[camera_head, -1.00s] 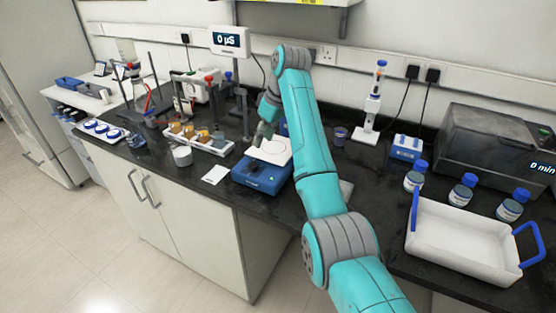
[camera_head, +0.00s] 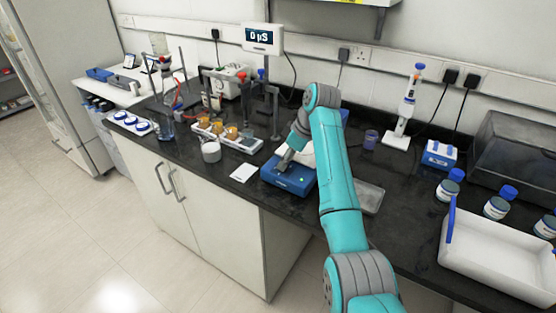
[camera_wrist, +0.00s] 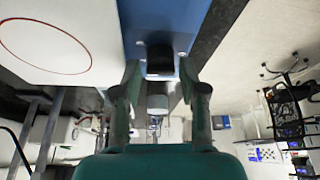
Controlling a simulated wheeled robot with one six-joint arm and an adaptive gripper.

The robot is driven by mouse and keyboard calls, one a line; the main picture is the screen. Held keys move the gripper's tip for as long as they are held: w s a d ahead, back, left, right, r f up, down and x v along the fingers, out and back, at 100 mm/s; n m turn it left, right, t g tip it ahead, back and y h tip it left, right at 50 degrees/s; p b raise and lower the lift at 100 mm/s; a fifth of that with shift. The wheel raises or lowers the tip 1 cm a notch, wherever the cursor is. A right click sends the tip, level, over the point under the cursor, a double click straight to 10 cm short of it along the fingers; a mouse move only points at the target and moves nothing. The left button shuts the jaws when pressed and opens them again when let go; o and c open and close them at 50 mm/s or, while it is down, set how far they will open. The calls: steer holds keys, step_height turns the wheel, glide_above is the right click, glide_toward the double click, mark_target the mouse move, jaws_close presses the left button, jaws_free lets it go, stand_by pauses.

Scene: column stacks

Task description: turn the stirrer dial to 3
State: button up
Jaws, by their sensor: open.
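The stirrer (camera_head: 291,183) is a blue box with a white top plate on the dark bench, and a small green light shows on its front. In the wrist view its blue front (camera_wrist: 150,18) and white plate (camera_wrist: 40,45) are close by. The dark stirrer dial (camera_wrist: 160,62) lies between my fingertips; its number cannot be read. My gripper (camera_head: 284,162) is at the stirrer's front. It also shows in the wrist view (camera_wrist: 160,72), open, with one finger on each side of the dial. Contact with the dial cannot be made out. My arm hides part of the plate.
A white card (camera_head: 243,173) and a white mug (camera_head: 211,151) are left of the stirrer. A rack of jars (camera_head: 228,134) stands behind them. A grey tray (camera_head: 369,197) lies right of my arm. A white crate (camera_head: 495,262) is at the far right.

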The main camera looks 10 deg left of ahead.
steer(key=shift+a+f, duration=0.25)
steer(key=shift+f, duration=0.35)
jaws_close()
steer(key=shift+m, duration=0.3)
steer(key=m+t, duration=0.1)
steer(key=m, duration=0.2)
steer(key=shift+a+h, duration=0.1)
steer(key=shift+h, duration=0.2)
steer(key=shift+s+m+t+h, duration=0.1)
steer(key=shift+m+t+h, duration=0.55)
steer(key=shift+m, duration=1.35)
